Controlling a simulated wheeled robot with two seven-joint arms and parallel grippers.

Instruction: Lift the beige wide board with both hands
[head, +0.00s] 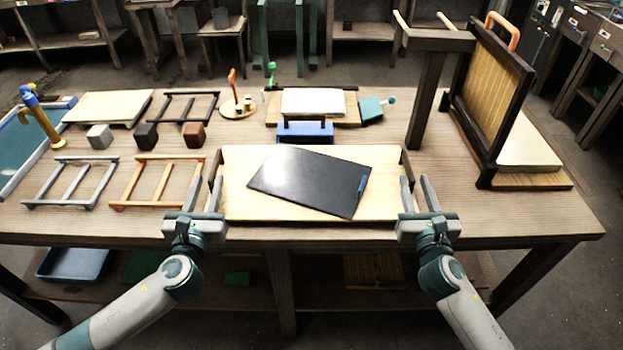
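The beige wide board (375,205) lies on the wooden table at its front middle, with a dark bar along its left and right ends. A black flat panel (305,182) with a small blue mark lies askew on top of it. My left gripper (208,180) is open at the board's left end, its fingers pointing away from me. My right gripper (416,180) is open at the right end. I cannot tell whether any finger touches the end bars.
Behind the board stands a blue block (305,132) with a dark handle. Grey (70,183) and orange (158,182) frames lie to the left. A dark upright frame with a ribbed panel (490,85) stands at the right. Some tabletop right of the board is clear.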

